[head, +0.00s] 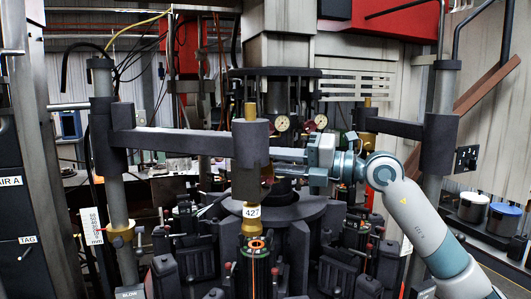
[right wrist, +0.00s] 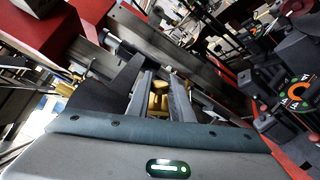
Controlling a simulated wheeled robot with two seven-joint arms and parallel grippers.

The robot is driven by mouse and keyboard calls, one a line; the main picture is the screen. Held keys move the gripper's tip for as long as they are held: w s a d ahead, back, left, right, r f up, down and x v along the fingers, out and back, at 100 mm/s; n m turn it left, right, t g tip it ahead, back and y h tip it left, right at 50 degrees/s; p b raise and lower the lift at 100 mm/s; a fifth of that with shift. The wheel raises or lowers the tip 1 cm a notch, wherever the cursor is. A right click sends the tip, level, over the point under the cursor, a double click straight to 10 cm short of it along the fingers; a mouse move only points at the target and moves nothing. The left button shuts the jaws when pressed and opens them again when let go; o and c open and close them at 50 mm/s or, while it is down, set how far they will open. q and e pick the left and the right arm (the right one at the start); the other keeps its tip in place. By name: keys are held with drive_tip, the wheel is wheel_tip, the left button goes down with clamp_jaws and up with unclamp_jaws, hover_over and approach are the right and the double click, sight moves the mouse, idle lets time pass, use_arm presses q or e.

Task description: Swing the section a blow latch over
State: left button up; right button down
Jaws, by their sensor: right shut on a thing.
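A dark swing arm (head: 180,142) reaches from the left post to a thick dark block (head: 250,145) with brass above and below it. I take this arm to be the section A blow latch, but no label on it confirms that. A brass piece tagged 427 (head: 252,212) hangs under the block, above a ring with an orange rim (head: 256,244). My right gripper (head: 280,155) comes from the right with its fingertips at the block. In the right wrist view, brass (right wrist: 158,97) shows between its fingers; the exact contact is hidden. My left gripper is out of view.
A second dark arm (head: 395,127) on the right post (head: 438,140) stands just above my right wrist. Gauges (head: 282,123) sit behind. Dark mould holders (head: 200,260) crowd the area below. A panel marked AIR A (head: 12,182) stands at far left.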

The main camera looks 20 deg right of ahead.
drive_tip(key=shift+s+a+f+m+p, duration=0.1)
drive_tip(key=shift+f+m+p, duration=0.1)
drive_tip(key=shift+m, duration=0.25)
drive_tip(key=shift+s+f+m+p, duration=0.1)
drive_tip(key=shift+m+p, duration=0.1)
drive_tip(key=shift+m, duration=0.25)
drive_tip(key=shift+s+a+f+m+p, duration=0.1)
drive_tip(key=shift+f+m+p, duration=0.15)
drive_tip(key=shift+m, duration=0.3)
drive_tip(key=shift+s+a+f+m+p, duration=0.1)
drive_tip(key=shift+m+p, duration=0.2)
drive_tip(key=shift+m, duration=0.25)
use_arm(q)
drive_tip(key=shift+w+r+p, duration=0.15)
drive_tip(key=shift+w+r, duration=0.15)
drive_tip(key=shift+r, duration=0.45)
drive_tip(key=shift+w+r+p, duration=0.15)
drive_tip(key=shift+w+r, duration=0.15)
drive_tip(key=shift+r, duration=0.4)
use_arm(e)
drive_tip(key=shift+s+f+m, duration=0.1)
drive_tip(key=shift+f+m, duration=0.1)
drive_tip(key=shift+m, duration=0.4)
drive_tip(key=shift+a, duration=0.1)
drive_tip(key=c, duration=1.6)
unclamp_jaws()
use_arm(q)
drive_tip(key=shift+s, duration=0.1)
